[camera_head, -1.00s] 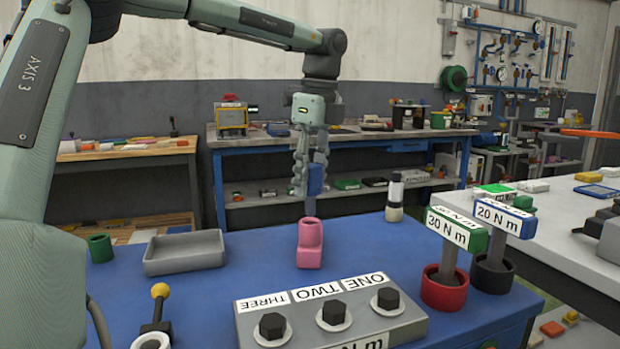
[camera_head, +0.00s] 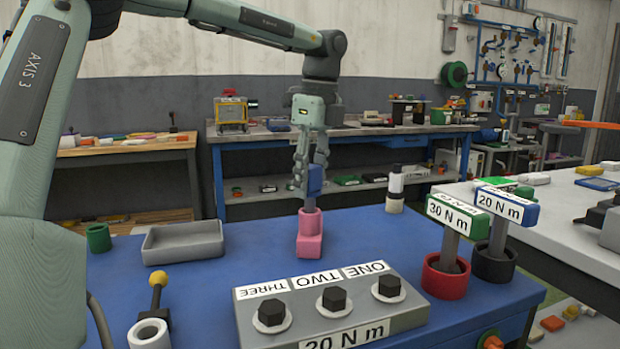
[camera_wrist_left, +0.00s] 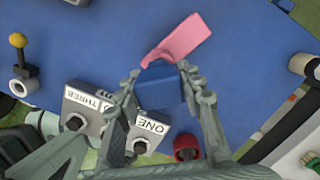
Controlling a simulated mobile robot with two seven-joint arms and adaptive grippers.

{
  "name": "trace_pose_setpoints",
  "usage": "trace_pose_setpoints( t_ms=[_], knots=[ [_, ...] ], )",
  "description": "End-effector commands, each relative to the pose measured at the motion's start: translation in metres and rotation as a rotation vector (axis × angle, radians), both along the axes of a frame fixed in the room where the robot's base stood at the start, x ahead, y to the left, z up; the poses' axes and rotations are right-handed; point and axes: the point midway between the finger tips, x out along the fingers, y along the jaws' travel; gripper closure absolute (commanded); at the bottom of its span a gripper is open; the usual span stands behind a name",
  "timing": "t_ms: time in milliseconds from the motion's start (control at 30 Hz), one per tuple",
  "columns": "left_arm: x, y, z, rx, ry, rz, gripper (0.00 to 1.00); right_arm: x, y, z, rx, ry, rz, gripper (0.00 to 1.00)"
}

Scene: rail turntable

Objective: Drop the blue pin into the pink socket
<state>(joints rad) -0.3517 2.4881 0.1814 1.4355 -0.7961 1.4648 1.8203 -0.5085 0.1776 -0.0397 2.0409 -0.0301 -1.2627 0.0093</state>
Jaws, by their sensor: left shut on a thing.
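The blue pin (camera_head: 315,181) has a blue block on top and a narrower grey shaft below. My left gripper (camera_head: 307,175) is shut on its block and holds it upright, pointing down. The pink socket (camera_head: 311,224) stands on the blue table top, a round open cup with a block-like foot. The pin's lower end meets the socket's mouth in the head view; whether it is inside or just above is not clear. In the left wrist view the blue block (camera_wrist_left: 158,90) sits between the fingers, with the pink socket (camera_wrist_left: 183,38) beyond it. My right gripper is not in view.
A grey tray (camera_head: 183,255) and a green cup (camera_head: 98,238) stand to the left. The grey bolt block (camera_head: 350,338) is in front. Red (camera_head: 445,279) and black (camera_head: 494,265) cups with labelled tools stand to the right. A white-and-black cylinder (camera_head: 395,190) stands behind right.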

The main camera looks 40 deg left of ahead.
Motion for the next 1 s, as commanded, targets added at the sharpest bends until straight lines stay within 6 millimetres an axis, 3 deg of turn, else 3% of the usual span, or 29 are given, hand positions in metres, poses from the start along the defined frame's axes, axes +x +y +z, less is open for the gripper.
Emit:
trace_pose_setpoints(
  t_ms=[1000],
  knots=[
    [0.000, 0.000, -0.026, 0.000, -0.001, 0.000, 0.98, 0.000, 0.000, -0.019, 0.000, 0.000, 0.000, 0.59]
  ],
)
